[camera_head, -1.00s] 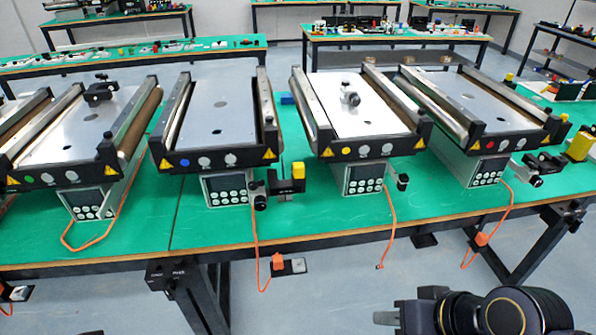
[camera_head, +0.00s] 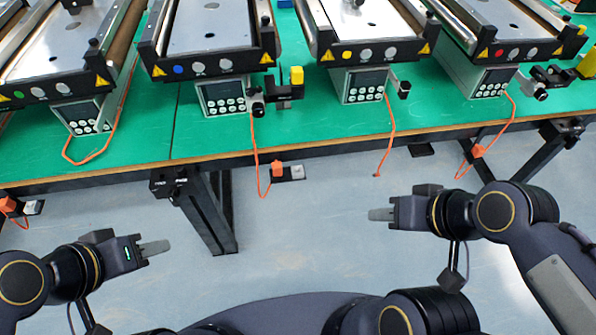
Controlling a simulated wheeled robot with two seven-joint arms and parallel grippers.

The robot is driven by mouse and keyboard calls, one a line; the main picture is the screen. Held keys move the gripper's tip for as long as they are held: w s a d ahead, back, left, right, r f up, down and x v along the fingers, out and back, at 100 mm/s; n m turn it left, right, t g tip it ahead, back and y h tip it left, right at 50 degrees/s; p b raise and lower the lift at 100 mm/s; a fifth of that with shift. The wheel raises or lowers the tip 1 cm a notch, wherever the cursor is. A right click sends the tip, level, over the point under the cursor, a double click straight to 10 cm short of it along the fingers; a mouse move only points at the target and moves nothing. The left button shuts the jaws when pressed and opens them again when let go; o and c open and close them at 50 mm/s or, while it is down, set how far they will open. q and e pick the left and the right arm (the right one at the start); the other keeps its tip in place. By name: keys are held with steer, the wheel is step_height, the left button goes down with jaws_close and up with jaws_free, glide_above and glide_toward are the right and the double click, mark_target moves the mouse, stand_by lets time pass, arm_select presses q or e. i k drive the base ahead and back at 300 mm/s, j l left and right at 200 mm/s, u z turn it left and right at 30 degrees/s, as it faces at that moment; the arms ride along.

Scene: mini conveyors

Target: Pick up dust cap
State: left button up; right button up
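I cannot make out for certain which thing is the dust cap. My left gripper (camera_head: 155,247) is at the lower left, in front of the table and over the floor. My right gripper (camera_head: 380,214) is at the lower right, also in front of the table edge. Both are seen side-on, so their finger gap is hidden. Nothing shows at either fingertip, and both are apart from the table and everything on it.
Several mini conveyors stand on the green table (camera_head: 320,126), including one with a blue button (camera_head: 179,70). Orange cables (camera_head: 391,130) hang over the front edge. The green strip before the conveyors is mostly clear.

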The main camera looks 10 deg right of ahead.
mark_target(296, 73)
steer(key=u, duration=0.7)
steer(key=l+u, duration=0.4)
steer(key=k+l+u, duration=0.1)
steer(key=l+u, duration=0.15)
steer(key=u, duration=0.2)
steer(key=k+l+u, duration=0.1)
steer(key=l+u, duration=0.4)
steer(key=l, duration=0.35)
steer(key=k+l+u, duration=0.1)
steer(key=l, duration=0.35)
steer(key=k+l+u, duration=0.1)
steer(key=l, duration=0.35)
